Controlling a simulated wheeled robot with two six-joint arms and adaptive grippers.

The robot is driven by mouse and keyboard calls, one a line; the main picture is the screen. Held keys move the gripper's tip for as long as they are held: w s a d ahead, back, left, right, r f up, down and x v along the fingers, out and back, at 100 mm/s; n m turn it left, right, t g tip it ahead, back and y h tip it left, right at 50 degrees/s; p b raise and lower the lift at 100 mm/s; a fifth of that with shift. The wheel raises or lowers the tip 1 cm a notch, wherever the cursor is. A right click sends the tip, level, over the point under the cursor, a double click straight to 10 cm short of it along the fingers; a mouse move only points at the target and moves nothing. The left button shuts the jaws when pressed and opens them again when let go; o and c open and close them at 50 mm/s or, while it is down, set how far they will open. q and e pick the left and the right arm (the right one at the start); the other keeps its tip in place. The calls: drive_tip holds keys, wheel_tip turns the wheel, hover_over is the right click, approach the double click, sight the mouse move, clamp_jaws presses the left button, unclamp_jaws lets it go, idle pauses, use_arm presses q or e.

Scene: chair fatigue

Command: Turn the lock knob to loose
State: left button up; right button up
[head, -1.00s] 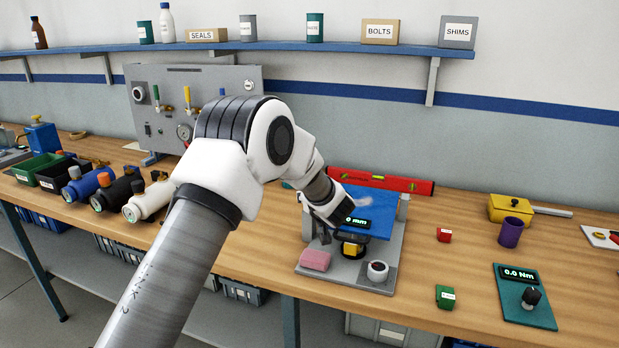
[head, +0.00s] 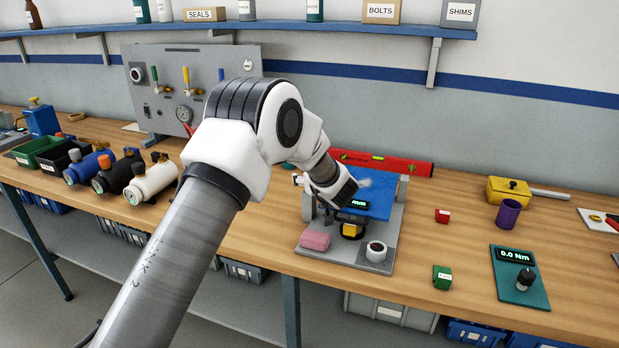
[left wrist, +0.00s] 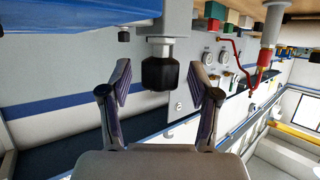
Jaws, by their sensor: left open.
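The test rig has a blue plate (head: 386,187) on a grey base (head: 325,255), with a small lit display (head: 358,204) reading "mm" at its front. My left gripper (head: 343,194) is over the rig's left front and hides part of it. In the left wrist view my left gripper (left wrist: 160,82) is open. A black knob (left wrist: 160,73) on a grey stem shows between its fingers, with gaps on both sides. Whether it touches the knob or how deep it lies cannot be told. The knob's turn position is unreadable. My right gripper is out of view.
A pink block (head: 315,240) and a white round part (head: 376,250) are on the rig's base. A red level (head: 385,162) lies behind. A teal torque display (head: 520,275), a green box (head: 442,276) and a purple cup (head: 508,213) stand to the right.

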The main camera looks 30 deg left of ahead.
use_arm(q)
drive_tip(key=v, duration=1.2)
drive_tip(key=shift+f, duration=0.1)
